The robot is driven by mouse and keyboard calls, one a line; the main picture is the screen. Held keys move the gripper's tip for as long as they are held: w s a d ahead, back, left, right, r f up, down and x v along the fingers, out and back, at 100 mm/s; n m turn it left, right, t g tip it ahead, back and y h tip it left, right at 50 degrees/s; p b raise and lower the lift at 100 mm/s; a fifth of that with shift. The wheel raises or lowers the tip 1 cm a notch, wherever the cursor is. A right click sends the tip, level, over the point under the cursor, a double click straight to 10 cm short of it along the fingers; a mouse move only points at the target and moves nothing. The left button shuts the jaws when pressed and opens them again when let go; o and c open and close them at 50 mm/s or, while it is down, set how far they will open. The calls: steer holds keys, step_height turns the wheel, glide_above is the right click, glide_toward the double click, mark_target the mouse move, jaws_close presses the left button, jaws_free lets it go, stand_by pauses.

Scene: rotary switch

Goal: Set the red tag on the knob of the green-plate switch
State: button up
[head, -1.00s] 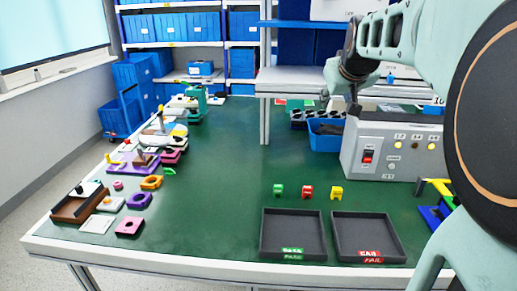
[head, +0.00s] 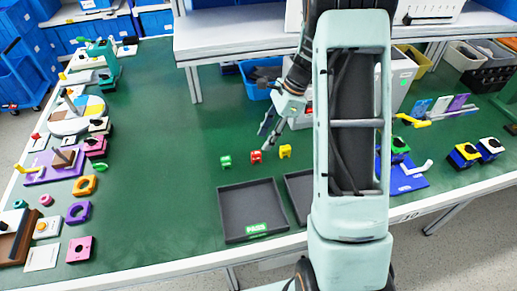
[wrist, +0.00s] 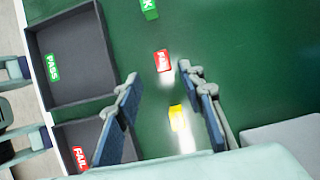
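The red tag (head: 256,157) stands on the green table between a green tag (head: 225,161) and a yellow tag (head: 285,151). In the wrist view the red tag (wrist: 163,61) lies just beyond and between my fingertips, with the yellow tag (wrist: 177,117) nearer. My gripper (head: 268,126) is open and empty above the table, close to the tags; both fingers show apart in the wrist view (wrist: 160,82). A green piece with a dark top (head: 399,146), right of my arm, may be the green-plate switch; it is partly hidden and its knob is unclear.
A PASS tray (head: 232,230) is in front of the tags, with a second tray (head: 298,198) partly behind my arm. Yellow and blue pieces with dark tops (head: 464,155) stand at right. Coloured blocks (head: 79,212) line the left edge.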

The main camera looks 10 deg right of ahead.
mark_target(257, 153)
steer(key=x, duration=0.8)
steer(key=shift+w+a+f, duration=0.1)
steer(key=shift+w+f, duration=0.05)
steer(key=shift+f, duration=0.25)
steer(key=shift+c, duration=0.6)
steer(key=c, duration=0.8)
steer(key=shift+r, duration=0.1)
